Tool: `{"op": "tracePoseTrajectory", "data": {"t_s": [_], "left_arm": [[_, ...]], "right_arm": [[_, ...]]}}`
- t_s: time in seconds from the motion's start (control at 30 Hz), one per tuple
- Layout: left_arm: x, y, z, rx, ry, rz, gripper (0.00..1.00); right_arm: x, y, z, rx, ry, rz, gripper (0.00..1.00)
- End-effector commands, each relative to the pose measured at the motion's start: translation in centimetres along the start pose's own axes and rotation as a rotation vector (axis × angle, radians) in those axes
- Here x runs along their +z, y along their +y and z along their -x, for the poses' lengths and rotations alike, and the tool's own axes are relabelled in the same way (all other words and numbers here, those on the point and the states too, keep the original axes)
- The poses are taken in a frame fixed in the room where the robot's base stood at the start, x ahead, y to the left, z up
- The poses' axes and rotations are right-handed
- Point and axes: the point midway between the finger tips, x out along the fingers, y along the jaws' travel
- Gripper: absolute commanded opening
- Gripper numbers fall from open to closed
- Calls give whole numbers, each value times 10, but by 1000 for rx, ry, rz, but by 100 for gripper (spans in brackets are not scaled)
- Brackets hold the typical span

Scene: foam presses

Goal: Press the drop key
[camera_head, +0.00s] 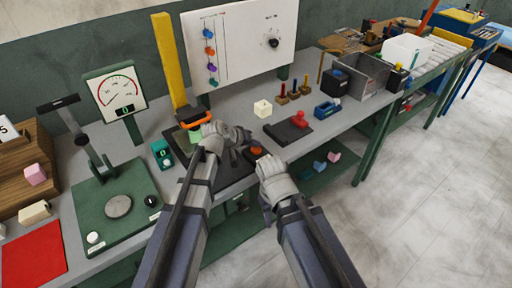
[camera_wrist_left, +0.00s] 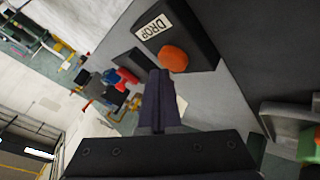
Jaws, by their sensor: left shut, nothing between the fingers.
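The drop key is an orange round button (camera_wrist_left: 173,59) on a dark block with a white DROP label (camera_wrist_left: 153,27) in the left wrist view. In the head view its orange top (camera_head: 256,150) shows between my two arms. My left gripper (camera_wrist_left: 161,78) is shut and empty. Its fingertips appear just beside the orange button in the left wrist view; I cannot tell whether they touch it. In the head view the left gripper (camera_head: 238,153) is dark against the dark base and hard to make out. My right wrist shows near the bench's front edge, but its fingers cannot be made out.
A yellow column (camera_head: 169,62) with an orange handle (camera_head: 195,120) stands behind my left arm. A dial gauge (camera_head: 115,91) and a green scale plate (camera_head: 118,206) are at left. A red button on a dark block (camera_head: 299,120) and a cream cube (camera_head: 262,108) lie to the right.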

Motion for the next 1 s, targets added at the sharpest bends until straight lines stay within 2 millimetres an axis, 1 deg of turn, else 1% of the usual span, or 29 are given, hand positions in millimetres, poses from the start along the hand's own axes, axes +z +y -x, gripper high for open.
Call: {"op": "tracePoseTrajectory", "data": {"t_s": [0.03,0.07,0.4,0.53,1.0], "left_arm": [[-3,3,4,0,0,0,0],[-3,3,4,0,0,0,0],[-3,3,4,0,0,0,0],[-6,6,7,0,0,0,0],[-28,28,38,0,0,0,0]], "right_arm": [[0,0,5,0,0,0,47],[0,1,6,0,0,0,47],[0,0,6,0,0,0,47],[1,1,11,0,0,0,47],[3,5,54,0,0,0,47]]}}
